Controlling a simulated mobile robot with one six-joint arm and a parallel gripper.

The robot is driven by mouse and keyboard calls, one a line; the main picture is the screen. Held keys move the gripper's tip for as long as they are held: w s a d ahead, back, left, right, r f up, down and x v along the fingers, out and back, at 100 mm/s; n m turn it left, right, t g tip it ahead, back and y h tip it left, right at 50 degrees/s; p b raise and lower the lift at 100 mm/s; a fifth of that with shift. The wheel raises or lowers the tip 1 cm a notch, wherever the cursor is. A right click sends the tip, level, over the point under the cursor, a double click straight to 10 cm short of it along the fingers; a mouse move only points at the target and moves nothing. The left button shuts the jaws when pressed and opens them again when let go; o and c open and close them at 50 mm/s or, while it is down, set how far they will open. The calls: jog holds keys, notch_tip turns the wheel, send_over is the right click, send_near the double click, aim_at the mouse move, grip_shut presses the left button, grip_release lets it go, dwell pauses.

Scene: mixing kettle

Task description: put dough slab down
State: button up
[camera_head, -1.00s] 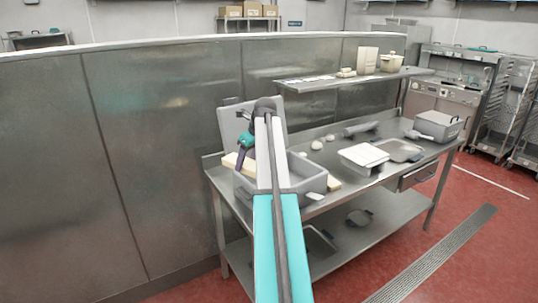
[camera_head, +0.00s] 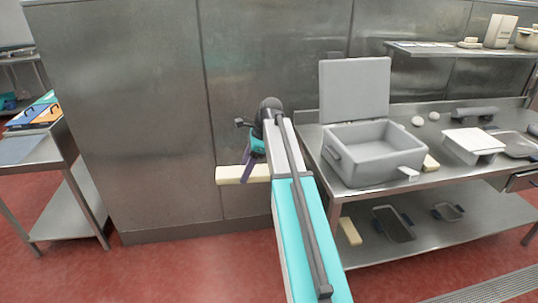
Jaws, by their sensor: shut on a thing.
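The dough slab (camera_head: 238,174) is a pale, cream-coloured bar. My gripper (camera_head: 252,172) is shut on it and holds it level in the air, left of the steel table. The far right end of the slab is hidden behind my arm. Behind the slab is a bare steel wall panel. My fingertips are small in this view and partly covered by my wrist.
On the steel table (camera_head: 318,142) stands an open grey bin (camera_head: 375,172) with its lid raised. A pale piece (camera_head: 350,231) lies on the lower shelf. A smaller table (camera_head: 62,158) with coloured boards (camera_head: 38,112) stands at left.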

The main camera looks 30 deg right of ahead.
aim_at(232, 182)
jog(key=a+f+n, duration=0.1)
jog(key=a, duration=0.1)
jog(key=s+a+n+g, duration=0.1)
jog(key=a+n, duration=0.1)
jog(key=s+a+f+n, duration=0.1)
jog(key=a, duration=0.1)
jog(key=shift+a+f+g+y+b, duration=0.1)
jog(key=shift+f+g+y+b, duration=0.2)
jog(key=shift+g+b, duration=0.1)
jog(key=s+a+f+n+g+h, duration=0.1)
jog(key=s+a+n, duration=0.3)
jog(key=n, duration=0.4)
jog(key=shift+s+g, duration=0.2)
jog(key=shift+g, duration=0.7)
jog(key=shift+f, duration=0.1)
